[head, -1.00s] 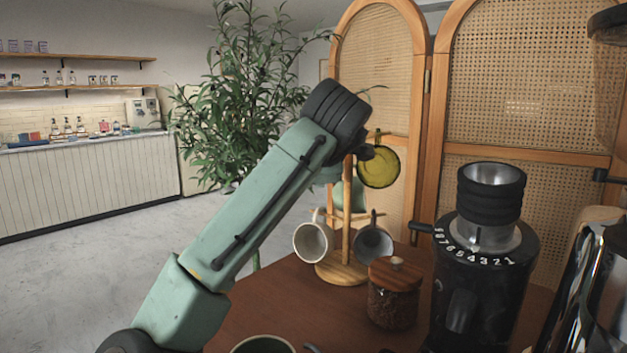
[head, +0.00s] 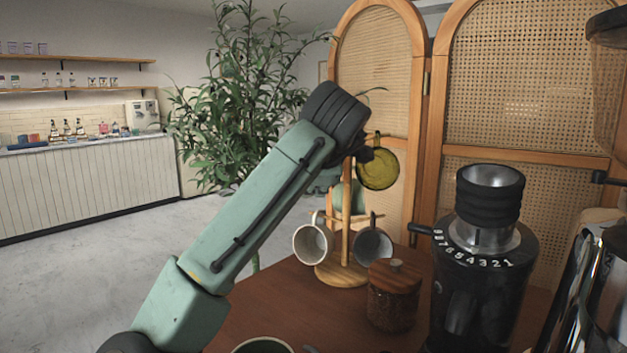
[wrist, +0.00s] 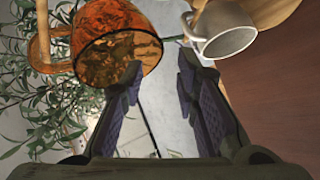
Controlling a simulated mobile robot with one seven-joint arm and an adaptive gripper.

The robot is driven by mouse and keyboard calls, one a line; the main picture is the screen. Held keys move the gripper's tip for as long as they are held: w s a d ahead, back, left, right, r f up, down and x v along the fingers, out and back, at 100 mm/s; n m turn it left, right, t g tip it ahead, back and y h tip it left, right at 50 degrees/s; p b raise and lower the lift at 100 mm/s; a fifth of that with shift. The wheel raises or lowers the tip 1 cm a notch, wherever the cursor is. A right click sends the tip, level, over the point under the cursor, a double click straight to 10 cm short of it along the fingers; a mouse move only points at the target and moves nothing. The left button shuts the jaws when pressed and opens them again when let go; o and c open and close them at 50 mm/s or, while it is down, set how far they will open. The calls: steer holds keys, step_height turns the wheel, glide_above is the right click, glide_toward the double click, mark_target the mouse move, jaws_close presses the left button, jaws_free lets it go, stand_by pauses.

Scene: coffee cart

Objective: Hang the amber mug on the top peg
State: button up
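The amber mug (head: 378,170), yellowish see-through glass, hangs at the upper right of the wooden mug tree (head: 346,235), its handle up at the top peg. In the wrist view the amber mug (wrist: 117,50) is at upper left, with its handle toward the left edge. My gripper (wrist: 160,75) is open, with nothing between its fingers. The left finger's tip overlaps the mug's lower edge in the picture; I cannot tell if they touch. In the head view my wrist hides the fingers and part of the tree's top.
A white mug (head: 312,243) and a grey mug (head: 373,245) hang lower on the tree; the white mug (wrist: 225,30) is near the right fingertip. A wood-lidded jar (head: 394,300) and black grinder (head: 485,270) stand right. A green-rimmed cup (head: 263,345) is in front.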

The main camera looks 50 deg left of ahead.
steer(key=v, duration=1.2)
